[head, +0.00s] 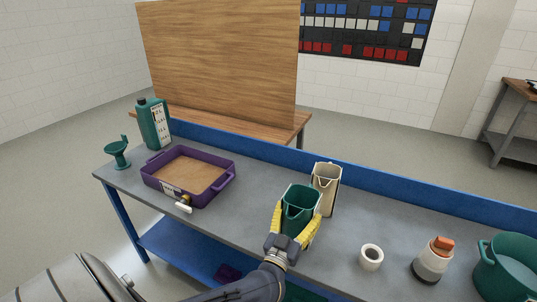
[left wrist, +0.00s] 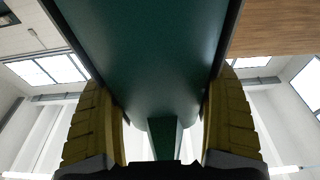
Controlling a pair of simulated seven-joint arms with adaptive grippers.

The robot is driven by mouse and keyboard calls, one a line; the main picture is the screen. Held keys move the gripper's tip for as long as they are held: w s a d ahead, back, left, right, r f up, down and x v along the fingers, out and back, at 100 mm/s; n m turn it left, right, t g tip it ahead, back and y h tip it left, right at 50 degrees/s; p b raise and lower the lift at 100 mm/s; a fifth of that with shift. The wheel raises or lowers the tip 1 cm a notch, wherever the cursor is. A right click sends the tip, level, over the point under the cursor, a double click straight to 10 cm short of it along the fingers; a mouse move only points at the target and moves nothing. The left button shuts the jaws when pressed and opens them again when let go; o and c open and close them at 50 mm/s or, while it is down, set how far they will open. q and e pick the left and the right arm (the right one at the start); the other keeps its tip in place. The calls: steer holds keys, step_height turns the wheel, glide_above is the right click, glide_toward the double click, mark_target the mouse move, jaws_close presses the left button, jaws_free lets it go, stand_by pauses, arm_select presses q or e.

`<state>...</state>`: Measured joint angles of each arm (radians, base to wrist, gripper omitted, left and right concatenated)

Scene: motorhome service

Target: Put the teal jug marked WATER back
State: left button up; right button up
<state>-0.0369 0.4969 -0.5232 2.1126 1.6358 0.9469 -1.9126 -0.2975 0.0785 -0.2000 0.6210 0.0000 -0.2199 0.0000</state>
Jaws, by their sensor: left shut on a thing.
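The teal jug (head: 300,197) is near the middle of the bench in the head view, open top up and roughly upright. My left gripper (head: 297,218) has its yellow fingers on either side of the jug and is shut on it. In the left wrist view the jug (left wrist: 145,60) fills the space between the two yellow fingers (left wrist: 163,120). No WATER marking shows on the visible faces. The jug's base is hidden by the gripper, so I cannot tell whether it touches the bench. My right gripper is not in view.
A beige jug (head: 327,180) stands close behind and right of the teal jug. On the grey bench (head: 225,222) are a purple tray (head: 205,195), a teal canister (head: 155,126), a teal funnel (head: 118,152), a white roll (head: 371,257), an orange-topped bottle (head: 432,262) and a teal bucket (head: 500,275).

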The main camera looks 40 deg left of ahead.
arm_select(q)
steer(key=w+a+r+n+g+y, duration=0.15)
steer(key=w+a+y, duration=0.25)
steer(key=w+a, duration=0.55)
steer(key=w+a+r+n+g+y, duration=0.1)
steer(key=w+a+r+n+y, duration=0.2)
steer(key=w+a, duration=0.6)
step_height(320, 180, down, 7)
steer(key=a, duration=0.1)
steer(key=shift+s+y, duration=0.4)
steer(key=shift+f, duration=0.7)
steer(key=shift+s+f, duration=0.1)
steer(key=shift+f, duration=0.2)
